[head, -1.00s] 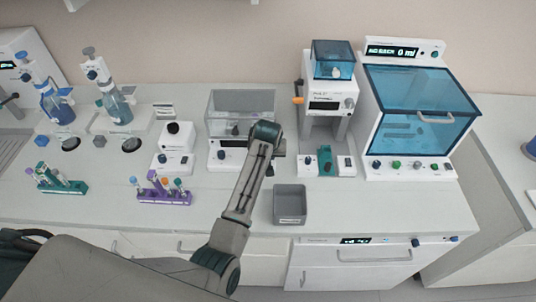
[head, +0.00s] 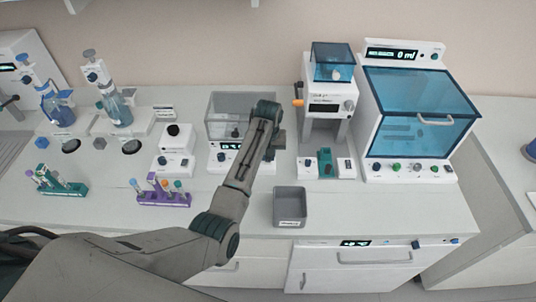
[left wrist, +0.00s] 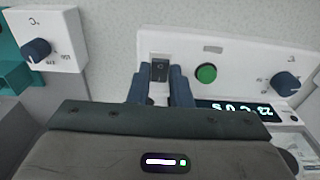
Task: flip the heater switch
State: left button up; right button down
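The heater (head: 213,146) is the white unit with a clear box on top, at the middle back of the bench in the head view. My left arm covers the right part of its front. In the left wrist view, its panel (left wrist: 231,66) appears upside down, with a dark rocker switch (left wrist: 160,71), a green button (left wrist: 206,73), a dark knob (left wrist: 286,81) and a lit display (left wrist: 232,109). My left gripper (left wrist: 160,90) is open and empty, its two dark blue fingers apart on either side of the switch's lower part. I cannot tell whether they touch it. My right gripper is out of view.
A white machine (head: 325,98) with a blue hopper stands right of the heater, and a blue-windowed cabinet (head: 422,110) beyond it. A grey bin (head: 290,207) lies in front. A small white unit (head: 174,163) and a purple tube rack (head: 164,198) stand left.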

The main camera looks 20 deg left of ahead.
aim_at(268, 160)
pick_arm(q)
jog(key=o, duration=0.4)
jog(key=shift+w, duration=0.1)
jog(key=shift+o, duration=0.2)
notch_tip(268, 160, up, 7)
jog(key=b, duration=0.3)
jog(key=shift+f, duration=0.1)
jog(key=r, duration=0.1)
jog(key=r+p, duration=0.1)
jog(key=r, duration=0.2)
jog(key=shift+s+p, duration=0.35)
jog(key=shift+p, duration=0.05)
jog(key=shift+f, duration=0.1)
